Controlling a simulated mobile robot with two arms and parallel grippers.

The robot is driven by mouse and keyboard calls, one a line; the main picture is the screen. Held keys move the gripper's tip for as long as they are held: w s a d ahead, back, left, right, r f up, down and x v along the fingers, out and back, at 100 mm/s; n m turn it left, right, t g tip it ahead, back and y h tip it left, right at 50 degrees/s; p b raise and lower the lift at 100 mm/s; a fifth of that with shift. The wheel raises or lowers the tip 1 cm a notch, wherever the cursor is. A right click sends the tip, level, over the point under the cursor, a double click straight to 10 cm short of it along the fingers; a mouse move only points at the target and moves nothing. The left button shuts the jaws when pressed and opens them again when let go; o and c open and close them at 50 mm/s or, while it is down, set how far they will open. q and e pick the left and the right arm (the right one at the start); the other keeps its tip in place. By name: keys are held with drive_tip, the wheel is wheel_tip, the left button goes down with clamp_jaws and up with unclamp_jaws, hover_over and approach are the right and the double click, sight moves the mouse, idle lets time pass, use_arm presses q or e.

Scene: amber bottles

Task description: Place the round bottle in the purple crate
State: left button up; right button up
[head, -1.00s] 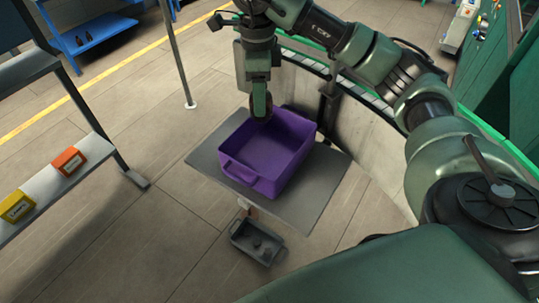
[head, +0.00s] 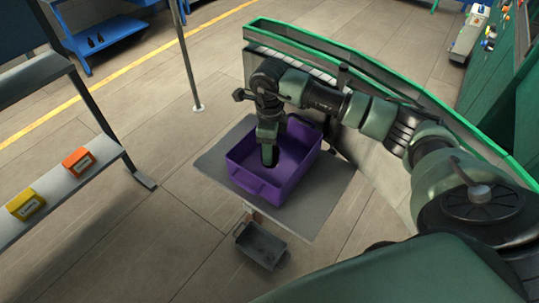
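The purple crate (head: 262,186) stands on a grey table and is open at the top. My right arm comes in from the right, and its gripper (head: 269,158) points straight down into the crate, below the rim level of the far wall in the picture. The round bottle cannot be made out now; the gripper and its wrist hide whatever is between or behind the fingers. The fingers' opening cannot be told from this angle. My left gripper is not in view.
The grey table (head: 318,208) has bare room around the crate. A small grey bin (head: 260,245) sits lower in front. A shelf at the left holds an orange box (head: 79,160) and a yellow box (head: 26,204). A green-edged wall (head: 380,88) runs behind my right arm.

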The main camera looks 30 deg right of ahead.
wheel_tip(320, 180, down, 4)
drive_tip(key=shift+s+r+p, duration=0.1)
drive_tip(key=shift+r+p, duration=0.1)
drive_tip(key=shift+p, duration=0.15)
drive_tip(key=shift+f, duration=0.25)
drive_tip(key=shift+f, duration=0.2)
drive_tip(key=o, duration=1.4)
drive_tip(key=shift+r, duration=0.1)
drive_tip(key=shift+o, duration=0.2)
drive_tip(key=shift+r, duration=0.1)
